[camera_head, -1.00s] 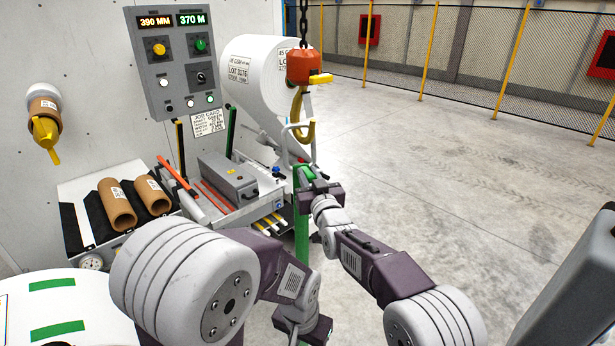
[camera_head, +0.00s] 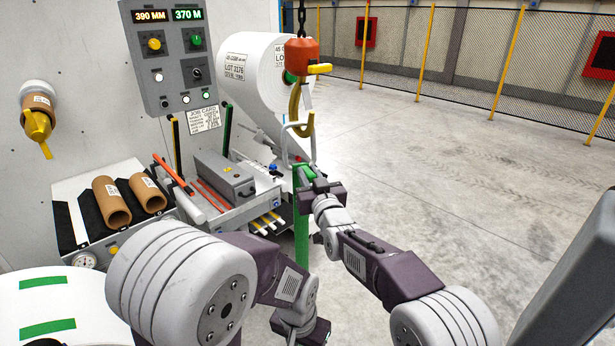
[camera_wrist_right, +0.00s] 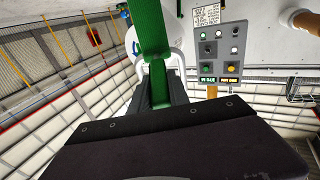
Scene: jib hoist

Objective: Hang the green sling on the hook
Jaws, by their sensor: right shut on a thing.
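The yellow hook (camera_head: 307,126) hangs below an orange hoist block (camera_head: 302,60) on a dark chain. The green sling (camera_head: 301,228) hangs down as a strap from my right gripper (camera_head: 306,174), which is shut on its upper part. This gripper is below the hook, with a visible gap between them. In the right wrist view the green sling (camera_wrist_right: 149,28) runs upward from between the dark jaws (camera_wrist_right: 158,88). The sling's lower end is hidden behind my left arm. My left gripper (camera_head: 312,331) shows only its body near the bottom edge; its fingers are hidden.
A thin white loop (camera_head: 287,140) shows around the hook's lower end; whether they touch is unclear. A white roll (camera_head: 250,85) stands behind, left of the hook. A control panel (camera_head: 178,55) and a bench with a grey box (camera_head: 225,178) are left. The floor to the right is clear.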

